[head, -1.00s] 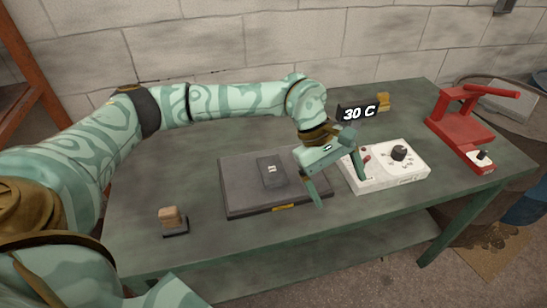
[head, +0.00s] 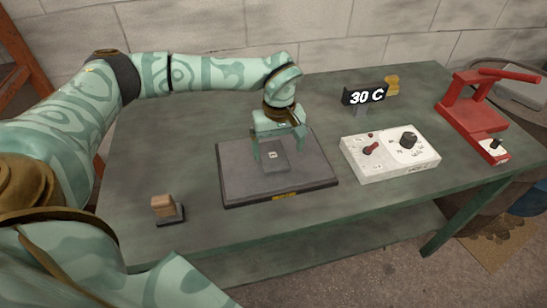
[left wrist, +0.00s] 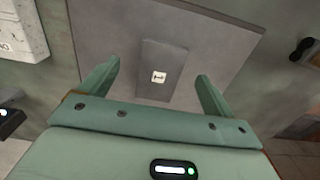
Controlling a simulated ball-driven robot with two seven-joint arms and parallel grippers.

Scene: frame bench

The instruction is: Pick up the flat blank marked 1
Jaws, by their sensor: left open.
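The flat blank marked 1 (head: 274,160) is a dark grey rectangular plate with a small white label. It lies on a larger grey slab (head: 315,178) with a yellow tag on its front edge. In the left wrist view the blank (left wrist: 161,85) shows ahead of the fingertips, its label in the middle. My left gripper (head: 280,152) is open and empty, pointing down over the blank with its fingers spread to either side. In the left wrist view the open fingers (left wrist: 158,80) also show. Whether they touch the slab I cannot tell. My right gripper is not in view.
A white control box (head: 390,155) with a knob and red lever stands right of the slab. Behind it is a "30 C" display (head: 365,96). A red press (head: 480,108) stands at the far right. A wooden-handled block (head: 165,208) sits front left on the green bench (head: 190,140).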

